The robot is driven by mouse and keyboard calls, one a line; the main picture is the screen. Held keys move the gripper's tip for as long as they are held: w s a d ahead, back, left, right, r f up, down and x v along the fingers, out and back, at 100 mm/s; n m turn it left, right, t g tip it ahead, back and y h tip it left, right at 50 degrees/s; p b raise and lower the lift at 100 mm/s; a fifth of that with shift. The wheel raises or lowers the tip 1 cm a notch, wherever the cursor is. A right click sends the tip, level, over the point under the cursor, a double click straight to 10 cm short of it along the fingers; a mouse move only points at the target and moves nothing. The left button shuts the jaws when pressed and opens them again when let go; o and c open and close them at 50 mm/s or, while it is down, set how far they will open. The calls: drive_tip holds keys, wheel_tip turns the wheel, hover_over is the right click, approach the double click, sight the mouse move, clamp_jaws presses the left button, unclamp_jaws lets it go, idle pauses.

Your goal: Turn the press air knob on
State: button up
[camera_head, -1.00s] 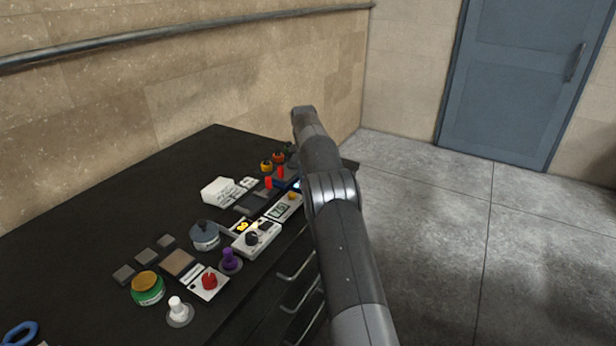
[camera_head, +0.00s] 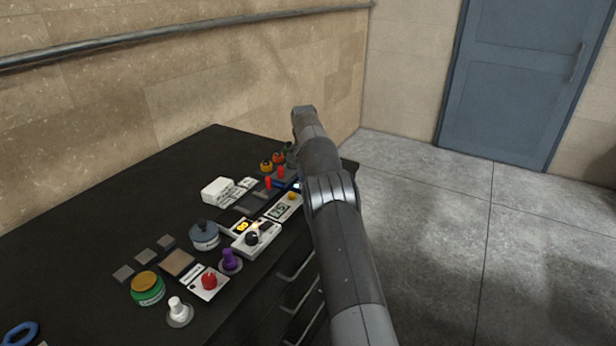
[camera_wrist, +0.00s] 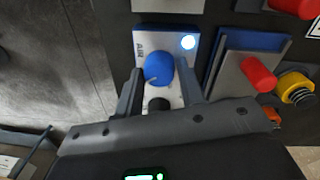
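The press air knob (camera_wrist: 158,68) is a round blue knob on a white and blue panel (camera_wrist: 146,44) marked AIR, seen in the wrist view. A round indicator (camera_wrist: 188,42) at the panel's upper right glows bright white-blue. My gripper (camera_wrist: 160,72) has its two fingers apart, one on each side of the knob. Narrow gaps seem to show beside the knob; I cannot tell whether either finger touches it. A black round part (camera_wrist: 158,104) sits below the knob between the fingers. In the head view my arm hides the gripper tips and most of the panel.
A panel with a red knob (camera_wrist: 258,74) stands right of the AIR panel, with a yellow button (camera_wrist: 296,88) beyond. The black bench (camera_head: 120,205) holds several controls, including a purple knob (camera_head: 230,259) and a green-and-yellow button (camera_head: 147,288). Grey floor (camera_head: 430,220) is open at right.

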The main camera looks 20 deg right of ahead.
drive_tip(key=o, duration=0.3)
drive_tip(key=shift+o, duration=0.2)
drive_tip(key=shift+r, duration=0.4)
drive_tip(key=r, duration=0.3)
drive_tip(key=shift+s+d+r, duration=0.2)
drive_tip(key=shift+d+r, duration=0.05)
drive_tip(key=shift+r, duration=0.05)
drive_tip(key=s+d+r, duration=0.6)
drive_tip(key=d, duration=0.2)
drive_tip(key=shift+s+d+r, duration=0.25)
drive_tip(key=shift+s+d, duration=0.1)
drive_tip(key=shift+d, duration=0.05)
